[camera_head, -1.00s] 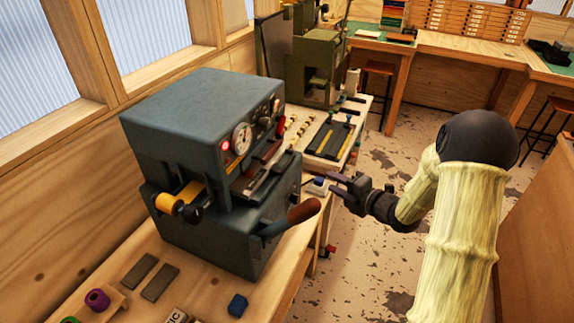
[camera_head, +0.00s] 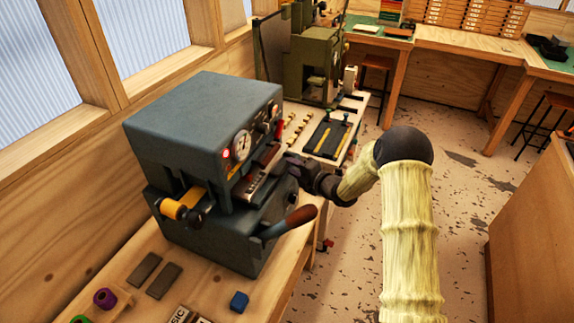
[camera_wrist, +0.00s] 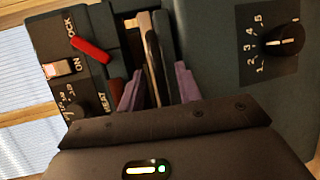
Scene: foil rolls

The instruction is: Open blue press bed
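The blue press (camera_head: 195,115) is a blue-grey machine on the wooden bench at the left. Its bed (camera_head: 257,186) is the slot area under the gauge, with dark and light bars lying in it. My gripper (camera_head: 287,162) is at the right end of the bed, close to the press front. In the wrist view, the purple fingers (camera_wrist: 159,88) stand apart on either side of upright cream and dark bars of the bed (camera_wrist: 153,50). The gripper looks open; contact with the bars cannot be told. The fingertips are partly hidden in the head view.
A brown-handled lever (camera_head: 288,222) sticks out from the press front, below my gripper. A red lever (camera_wrist: 91,50) and a dial (camera_wrist: 284,40) flank the fingers. A blue cube (camera_head: 238,301) lies on the bench. A green press (camera_head: 317,65) stands behind.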

